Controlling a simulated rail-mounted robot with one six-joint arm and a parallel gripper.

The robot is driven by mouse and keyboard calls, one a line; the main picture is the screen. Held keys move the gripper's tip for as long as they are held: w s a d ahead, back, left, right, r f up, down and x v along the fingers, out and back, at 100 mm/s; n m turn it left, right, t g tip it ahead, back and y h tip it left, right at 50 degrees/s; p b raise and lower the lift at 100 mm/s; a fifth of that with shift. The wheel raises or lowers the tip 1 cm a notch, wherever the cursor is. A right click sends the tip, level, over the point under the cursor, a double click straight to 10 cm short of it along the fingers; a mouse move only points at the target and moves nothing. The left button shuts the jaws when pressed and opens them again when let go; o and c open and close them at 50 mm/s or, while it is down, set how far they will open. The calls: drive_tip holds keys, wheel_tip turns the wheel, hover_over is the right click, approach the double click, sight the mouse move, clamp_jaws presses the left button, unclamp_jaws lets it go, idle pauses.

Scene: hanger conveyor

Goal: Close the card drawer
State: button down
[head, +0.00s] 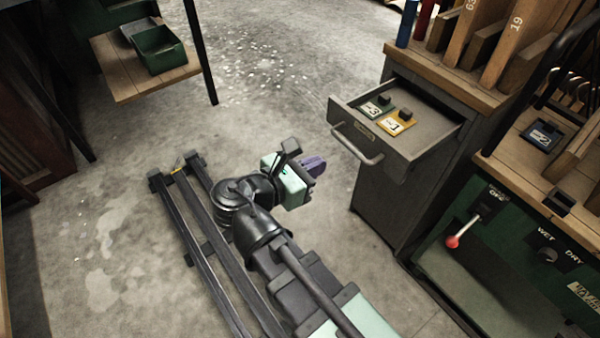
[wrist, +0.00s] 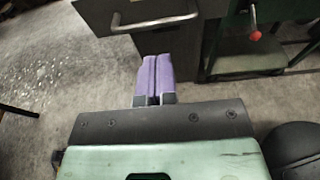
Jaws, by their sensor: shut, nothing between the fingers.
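The card drawer (head: 425,125) is pulled out of a grey cabinet (head: 387,215) at the right in the head view. Its bar handle (head: 357,147) is on the front, facing left, and the handle also shows at the top of the wrist view (wrist: 155,24). A green card (head: 372,108) and a yellow card (head: 397,124) lie inside the drawer, each with a dark block. My gripper (head: 316,165) is shut and empty, left of the drawer front and apart from it. Its purple fingers (wrist: 156,75) lie side by side below the handle in the wrist view.
A wooden top with upright numbered boards (head: 500,45) stands over the cabinet. A green machine with a red-knobbed lever (head: 453,241) stands at the right. A wooden shelf with a green bin (head: 160,50) is at upper left. Open floor lies between.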

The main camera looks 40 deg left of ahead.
sight(351, 150)
drive_tip(key=b+x, duration=0.1)
drive_tip(key=x, duration=0.6)
drive_tip(key=shift+w+d+f, duration=0.1)
drive_tip(key=shift+w, duration=0.25)
